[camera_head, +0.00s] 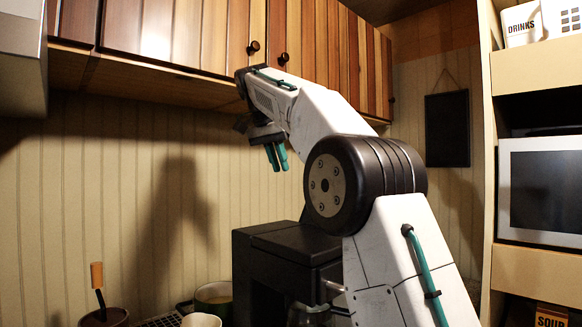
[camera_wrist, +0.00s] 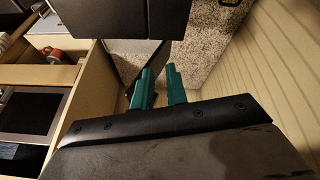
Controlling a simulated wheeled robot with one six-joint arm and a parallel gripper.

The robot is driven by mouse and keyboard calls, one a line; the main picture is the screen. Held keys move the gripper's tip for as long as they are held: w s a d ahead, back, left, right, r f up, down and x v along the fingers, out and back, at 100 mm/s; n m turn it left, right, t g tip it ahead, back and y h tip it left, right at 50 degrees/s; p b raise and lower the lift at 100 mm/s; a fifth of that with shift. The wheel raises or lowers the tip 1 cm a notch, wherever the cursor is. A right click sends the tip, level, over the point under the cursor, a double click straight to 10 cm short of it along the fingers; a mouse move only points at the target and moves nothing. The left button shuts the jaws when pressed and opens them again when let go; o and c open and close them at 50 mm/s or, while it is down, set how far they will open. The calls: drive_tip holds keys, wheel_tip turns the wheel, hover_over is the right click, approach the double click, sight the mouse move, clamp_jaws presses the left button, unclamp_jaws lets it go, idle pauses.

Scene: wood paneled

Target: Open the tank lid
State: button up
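A black coffee machine (camera_head: 262,280) stands on the counter in the head view, partly hidden behind my arm. Its dark top (camera_head: 300,242) looks flat and closed; I cannot make out clearly which panel is the tank lid. In the wrist view the machine's black top (camera_wrist: 118,22) shows at the upper edge, with a seam between two panels. My gripper (camera_head: 277,160) points down above the machine's left part, apart from it. Its two teal fingers (camera_wrist: 160,72) also show in the wrist view, with a gap between them and nothing held.
Wooden cabinets (camera_head: 200,35) hang above, close to my arm. Mugs (camera_head: 213,294) and a pot with a wooden-handled utensil (camera_head: 104,316) stand left of the machine. A shelf with a microwave (camera_head: 540,190) stands at right. Bare speckled counter (camera_wrist: 208,40) shows beside the machine.

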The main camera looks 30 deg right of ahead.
drive_tip(key=shift+m, duration=0.8)
drive_tip(key=s+d, duration=0.1)
drive_tip(key=d, duration=0.1)
drive_tip(key=s+d+r, duration=0.1)
drive_tip(key=s+d, duration=0.1)
drive_tip(key=d, duration=0.1)
drive_tip(key=s+d+r, duration=0.1)
drive_tip(key=d, duration=0.1)
drive_tip(key=shift+s+d+r, duration=0.2)
drive_tip(key=shift+s+d, duration=0.05)
drive_tip(key=shift+d, duration=0.05)
clamp_jaws()
drive_tip(key=s+d+f+m+t+y, duration=0.3)
drive_tip(key=s+d+m+y, duration=0.15)
drive_tip(key=s, duration=0.35)
drive_tip(key=s+d+f+m+t+y, duration=0.3)
drive_tip(key=s+d+m, duration=0.3)
drive_tip(key=s, duration=0.2)
drive_tip(key=w+a+f+m+t, duration=0.1)
drive_tip(key=w+a+m+t, duration=0.2)
drive_tip(key=w, duration=1.2)
drive_tip(key=shift+f+m+t, duration=0.35)
drive_tip(key=shift+m+t, duration=1.45)
drive_tip(key=shift+m, duration=1.15)
